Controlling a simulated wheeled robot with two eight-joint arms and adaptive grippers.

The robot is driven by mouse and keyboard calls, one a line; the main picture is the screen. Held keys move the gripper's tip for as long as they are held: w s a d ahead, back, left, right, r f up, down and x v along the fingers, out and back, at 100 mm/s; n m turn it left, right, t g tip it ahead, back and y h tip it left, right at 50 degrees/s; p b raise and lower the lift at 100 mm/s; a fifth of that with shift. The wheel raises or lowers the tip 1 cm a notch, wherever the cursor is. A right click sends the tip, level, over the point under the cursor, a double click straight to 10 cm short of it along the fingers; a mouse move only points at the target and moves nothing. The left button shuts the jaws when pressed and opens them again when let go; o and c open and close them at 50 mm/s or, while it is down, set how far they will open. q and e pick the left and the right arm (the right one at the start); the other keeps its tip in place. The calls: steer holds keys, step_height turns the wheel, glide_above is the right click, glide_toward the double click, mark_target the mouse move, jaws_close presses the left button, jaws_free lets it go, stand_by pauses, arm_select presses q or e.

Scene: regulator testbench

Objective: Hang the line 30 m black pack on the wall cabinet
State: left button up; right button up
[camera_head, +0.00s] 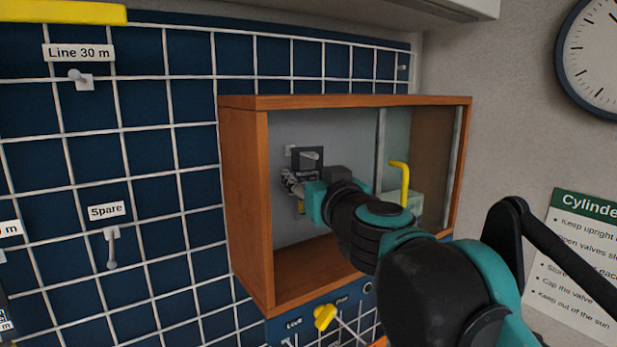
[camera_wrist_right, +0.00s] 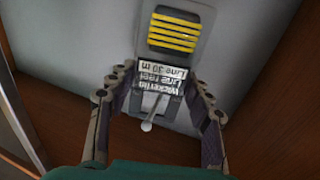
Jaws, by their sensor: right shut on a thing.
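The black line 30 m pack (camera_head: 319,163) is upright against the cabinet's grey back wall, with a light peg (camera_head: 309,156) at its top. In the right wrist view the pack (camera_wrist_right: 172,38) appears upside down, with yellow bands and a "Line 30 m" label. The peg (camera_wrist_right: 147,124) there shows its round end in front of the pack's tab; whether it passes through the tab's opening is unclear. My right gripper (camera_head: 294,184) is shut on the pack, its fingers on both sides in the wrist view (camera_wrist_right: 165,84). The wall cabinet (camera_head: 245,190) is open-fronted, with a wooden frame. My left gripper is out of view.
A "Line 30 m" peg (camera_head: 80,78) and a "Spare" hook (camera_head: 112,247) on the grid wall are empty. A yellow bent handle (camera_head: 404,180) stands at the cabinet's right side, near my arm. A yellow knob (camera_head: 324,316) is below the cabinet.

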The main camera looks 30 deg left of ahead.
steer(key=o, duration=1.3)
steer(key=shift+d, duration=0.1)
steer(key=v, duration=1.2)
steer(key=d+f+m+g+h+b, duration=0.15)
steer(key=d+f+b, duration=0.35)
steer(key=f, duration=0.9)
steer(key=d+f+g+h+b, duration=0.15)
steer(key=d+f+b, duration=0.4)
steer(key=f, duration=0.95)
steer(key=d+f+m+h+b, duration=0.15)
steer(key=d+f+b, duration=0.35)
steer(key=f, duration=0.9)
steer(key=s+d+f+m+g+h+b, duration=0.1)
steer(key=s+d+f+m+h+b, duration=0.1)
steer(key=d+f, duration=0.4)
steer(key=s+d+f+m+g+h+b, duration=0.1)
steer(key=d+f, duration=0.6)
steer(key=f, duration=0.7)
steer(key=s+d+f+m+g+h+b, duration=0.1)
steer(key=s+d+f+h+b, duration=0.3)
steer(key=f, duration=0.6)
steer(key=d+m+h+b, duration=0.1)
steer(key=d+b, duration=0.1)
steer(key=d, duration=0.1)
steer(key=shift+s+m, duration=0.25)
steer(key=shift+m, duration=0.15)
